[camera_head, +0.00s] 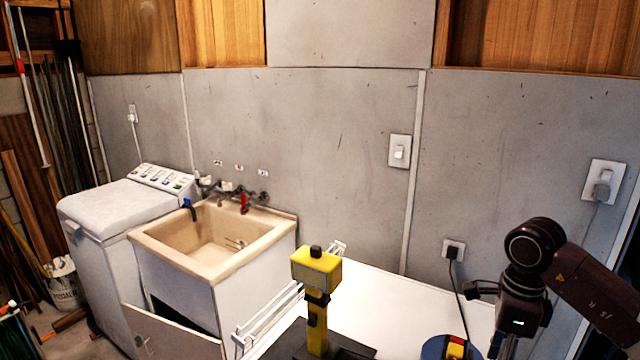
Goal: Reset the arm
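My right arm comes in from the right edge, its dark links bent at a round black joint. My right gripper (503,345) hangs down below the wrist at the bottom right, over or beside the white worktop (385,300). Its fingers are cut off or too small to make out, so I cannot tell whether it is open or shut. My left arm and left gripper are not in this view.
A yellow and black tool (317,270) stands upright at the bottom centre. A blue round item with yellow (445,347) lies close left of my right gripper. A black cord hangs from the outlet (453,250). The sink (215,245) and washer (120,210) stand left.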

